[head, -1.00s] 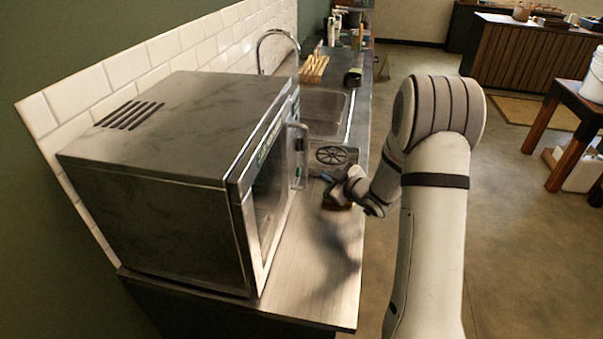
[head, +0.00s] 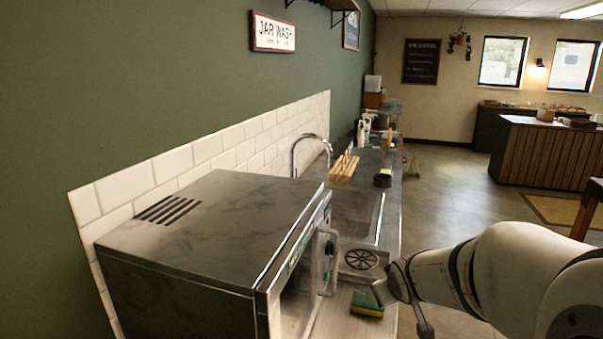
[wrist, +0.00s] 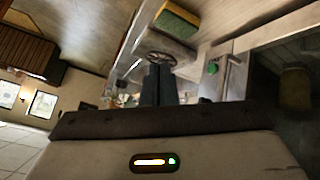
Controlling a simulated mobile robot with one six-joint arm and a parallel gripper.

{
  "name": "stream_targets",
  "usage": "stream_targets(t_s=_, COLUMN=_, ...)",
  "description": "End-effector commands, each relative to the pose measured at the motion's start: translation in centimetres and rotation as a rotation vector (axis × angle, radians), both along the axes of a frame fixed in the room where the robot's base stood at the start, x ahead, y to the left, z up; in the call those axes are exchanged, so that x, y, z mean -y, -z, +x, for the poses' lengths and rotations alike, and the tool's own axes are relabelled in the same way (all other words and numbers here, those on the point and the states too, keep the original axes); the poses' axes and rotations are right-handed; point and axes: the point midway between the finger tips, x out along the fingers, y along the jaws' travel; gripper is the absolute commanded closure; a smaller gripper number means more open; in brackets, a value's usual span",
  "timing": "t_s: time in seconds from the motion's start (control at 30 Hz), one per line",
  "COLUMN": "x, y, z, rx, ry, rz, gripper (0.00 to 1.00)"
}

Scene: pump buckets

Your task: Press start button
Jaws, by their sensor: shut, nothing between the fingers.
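The steel box-shaped machine (head: 200,225) stands on the counter against the tiled wall, with its door and handle (head: 332,265) facing right. In the wrist view a round green button (wrist: 213,68) shows on the machine's panel, beside the handle (wrist: 236,60). I cannot clearly make out the button in the head view.
A yellow and green sponge (head: 367,303) lies on the counter between the machine and my gripper; it also shows in the wrist view (wrist: 177,25). Behind it are a round grate (head: 361,259), the sink and faucet (head: 310,145), and a wooden rack (head: 344,167). Open floor lies right.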

Motion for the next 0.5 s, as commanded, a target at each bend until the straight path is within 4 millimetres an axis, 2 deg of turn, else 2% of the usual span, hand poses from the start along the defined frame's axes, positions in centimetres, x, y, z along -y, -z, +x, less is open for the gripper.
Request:
stream_targets(t_s=0.03, x=-0.4, y=-0.8, z=-2.3, rx=-0.034, ry=0.038, rz=0.021, gripper=1.00)
stream_targets(t_s=0.1, x=-0.8, y=-1.2, z=-5.7, rx=-0.103, ry=0.094, rz=0.059, gripper=1.00)
stream_targets(t_s=0.3, x=-3.1, y=-1.7, z=-15.0, rx=-0.291, ry=0.203, rz=0.178, gripper=1.00)
stream_targets(t_s=0.4, x=-4.1, y=-1.6, z=-18.3, rx=-0.363, ry=0.226, rz=0.223, gripper=1.00)
stream_targets(t_s=0.5, x=-4.8, y=-1.6, z=-20.4, rx=-0.410, ry=0.240, rz=0.252, gripper=1.00)
